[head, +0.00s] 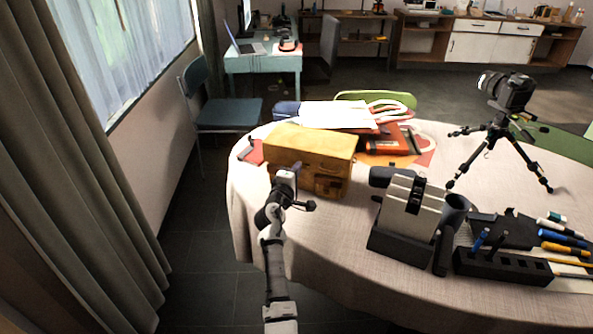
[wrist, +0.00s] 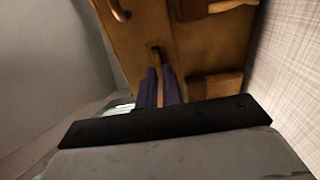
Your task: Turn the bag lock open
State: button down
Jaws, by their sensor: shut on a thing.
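The yellow-tan bag (head: 312,142) stands at the left part of the round table, its front with pockets facing me. In the wrist view the bag front (wrist: 142,35) shows close up and turned sideways. My gripper (head: 290,178) is at the left part of the bag's front. In the wrist view my gripper's fingers (wrist: 161,84) are close together, with their tips at the small dark bag lock (wrist: 156,49). They are shut on the lock, which they partly hide; its exact angle cannot be told. In the head view my gripper hides the lock.
The table (head: 312,240) has a pale cloth. Books and papers (head: 340,115) lie behind the bag. A grey holder (head: 408,215), a dark pen organizer (head: 500,265) and a camera on a tripod (head: 498,145) stand to the right. A chair (head: 225,112) and a curtain are at left.

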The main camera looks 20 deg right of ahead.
jog(key=shift+f, duration=0.1)
jog(key=c, duration=1.6)
grip_release()
jog(key=shift+o, duration=0.2)
jog(key=b+v, duration=0.2)
jog(key=v, duration=1.1)
jog(key=shift+s+a, duration=0.25)
jog(key=shift+s, duration=0.05)
